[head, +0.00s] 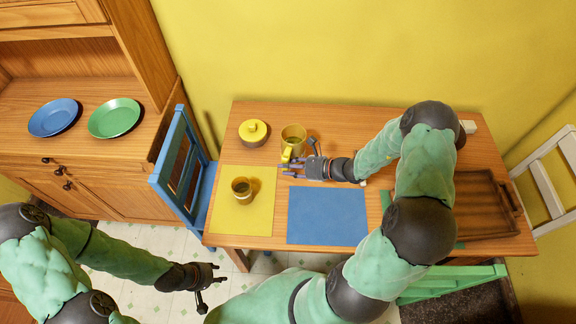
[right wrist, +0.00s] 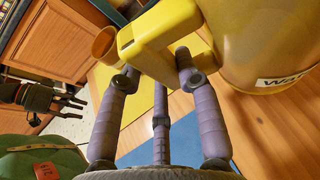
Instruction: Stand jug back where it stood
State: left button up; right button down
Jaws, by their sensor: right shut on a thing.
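The yellow jug (head: 293,134) is near the back of the wooden table, its handle toward the front. My right gripper (head: 290,166) is shut on the jug's handle. The right wrist view shows the handle (right wrist: 150,48) between the fingers (right wrist: 156,76), and the jug body (right wrist: 262,40) with a white label partly cut off by the frame. I cannot tell whether the jug's base touches the table. My left gripper (head: 207,283) is empty and open, in front of the table and low over the floor; it also shows in the right wrist view (right wrist: 66,101).
A lidded yellow pot (head: 253,130) stands left of the jug. A brown cup (head: 241,186) is on the yellow mat (head: 258,220). A blue mat (head: 327,215) is bare. A wooden tray (head: 483,203) lies right. A blue chair (head: 176,165) stands left.

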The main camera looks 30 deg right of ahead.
jog(key=shift+f, duration=0.1)
jog(key=shift+f+b, duration=2.25)
jog(key=shift+f, duration=0.55)
jog(key=shift+f+b, duration=0.45)
jog(key=shift+f, duration=0.15)
jog(key=c, duration=0.8)
grip_release()
jog(key=shift+s+d, duration=0.1)
jog(key=shift+s, duration=0.05)
jog(key=shift+p+v, duration=1.75)
jog(key=shift+v, duration=2.05)
jog(key=shift+r, duration=0.1)
